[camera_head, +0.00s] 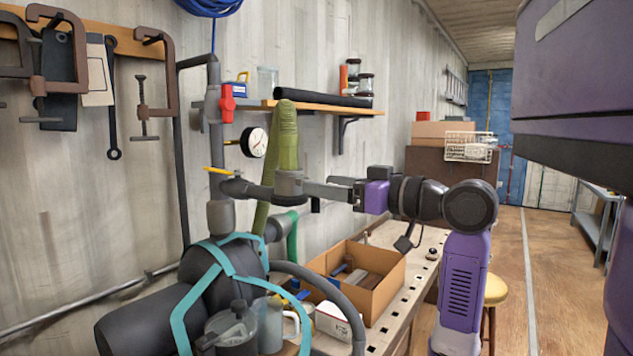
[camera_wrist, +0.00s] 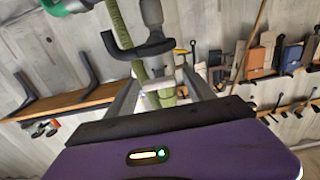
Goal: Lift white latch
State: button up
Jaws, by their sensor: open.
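My gripper (camera_head: 312,190) reaches left from my purple wrist to the grey pipe collar (camera_head: 289,184) where the green hose (camera_head: 287,140) joins. In the wrist view, my gripper (camera_wrist: 164,74) is open, with its two grey fingers on either side of the hose and a small pale piece (camera_wrist: 158,84). That pale piece may be the white latch, but it is too small and partly hidden to tell. I cannot tell whether the fingers touch it. No white latch stands out clearly in the head view.
A pressure gauge (camera_head: 254,142) and a red valve handle (camera_head: 227,103) are on the pipework to the left. A wooden shelf (camera_head: 325,108) is on the wall behind. A cardboard box (camera_head: 385,304) of tools stands on the bench below. Open floor lies to the right.

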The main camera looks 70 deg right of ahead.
aim_at(302, 179)
jog(key=shift+x, duration=1.6)
jog(key=shift+c, duration=0.2)
grip_shut()
jog(key=r+g+p, duration=0.1)
jog(key=p, duration=0.3)
jog(key=shift+g+p, duration=0.6)
jog(key=shift+p, duration=0.7)
jog(key=shift+f+g, duration=0.15)
jog(key=shift+g, duration=0.15)
